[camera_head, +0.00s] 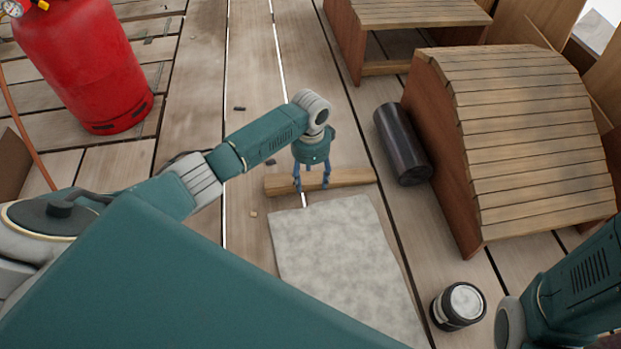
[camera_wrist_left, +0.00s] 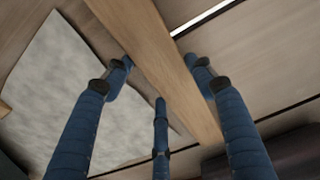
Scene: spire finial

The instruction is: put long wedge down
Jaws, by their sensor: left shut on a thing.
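The long wedge (camera_head: 347,177) is a narrow length of light brown wood lying crosswise at the far edge of a grey mat, low at the plank floor. I cannot tell whether it touches the floor. My left gripper (camera_head: 312,184) comes down on it from above, its blue fingers shut around its middle. In the left wrist view the wedge (camera_wrist_left: 155,60) runs between the fingers of the left gripper (camera_wrist_left: 160,90). My right arm shows at the lower right of the head view, but its gripper is out of view.
The grey mat (camera_head: 335,250) lies just in front of the wedge. A black cylinder (camera_head: 403,145) lies right of it, beside a curved slatted wooden structure (camera_head: 530,130). A round dark can (camera_head: 460,305) stands lower right. A red gas bottle (camera_head: 85,60) stands upper left.

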